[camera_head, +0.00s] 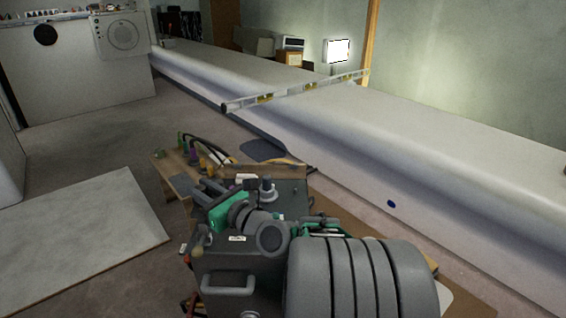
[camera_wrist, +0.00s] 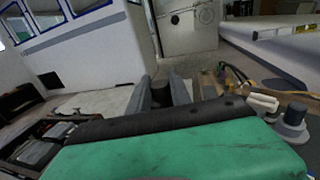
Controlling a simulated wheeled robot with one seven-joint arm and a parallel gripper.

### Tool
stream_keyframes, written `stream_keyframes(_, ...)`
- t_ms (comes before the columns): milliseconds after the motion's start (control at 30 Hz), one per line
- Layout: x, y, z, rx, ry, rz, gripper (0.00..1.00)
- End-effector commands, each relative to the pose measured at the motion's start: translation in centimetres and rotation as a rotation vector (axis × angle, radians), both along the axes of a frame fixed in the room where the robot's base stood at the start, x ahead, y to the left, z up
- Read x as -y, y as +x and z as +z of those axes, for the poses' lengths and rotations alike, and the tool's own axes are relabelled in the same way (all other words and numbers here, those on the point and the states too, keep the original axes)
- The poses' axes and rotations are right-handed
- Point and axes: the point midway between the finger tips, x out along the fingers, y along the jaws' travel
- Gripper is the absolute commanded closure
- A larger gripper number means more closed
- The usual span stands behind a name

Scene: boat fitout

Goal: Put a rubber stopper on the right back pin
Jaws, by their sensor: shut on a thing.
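My gripper (camera_head: 205,190) is shut and points toward the upper left of the head view, above the dark case top. In the wrist view, my gripper (camera_wrist: 162,92) has a small dark brown stopper (camera_wrist: 161,90) between its two grey fingers. The stopper cannot be made out in the head view. A wooden board (camera_head: 178,182) with several coloured upright fittings (camera_head: 192,157) and cables lies beyond my gripper. I cannot tell which fitting is the right back pin. The stopper is apart from the board.
A grey cylindrical fitting (camera_head: 267,189) stands on the dark case (camera_head: 292,192), to the right of my gripper. It also shows in the wrist view (camera_wrist: 293,116). A long white hull (camera_head: 400,130) runs along the right. A pale sheet (camera_head: 85,240) lies on the floor at left.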

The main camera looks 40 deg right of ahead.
Motion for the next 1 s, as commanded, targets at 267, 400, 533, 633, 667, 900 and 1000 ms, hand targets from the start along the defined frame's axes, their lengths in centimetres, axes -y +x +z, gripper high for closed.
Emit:
stream_keyframes(267, 15.9, 6.4, -1.6, -0.005, 0.006, -0.147, 1.00)
stream_keyframes(400, 24.8, 7.7, -4.4, -0.005, 0.006, -0.230, 1.00)
stream_keyframes(533, 31.1, 7.5, -7.2, -0.004, 0.004, -0.291, 1.00)
stream_keyframes(633, 33.9, 7.2, -8.6, -0.001, 0.003, -0.320, 1.00)
stream_keyframes(667, 34.5, 7.1, -8.9, -0.001, 0.002, -0.326, 1.00)
stream_keyframes(900, 35.3, 6.9, -10.3, 0.001, 0.000, -0.335, 1.00)
stream_keyframes(1000, 35.3, 7.0, -11.3, 0.001, 0.000, -0.335, 1.00)
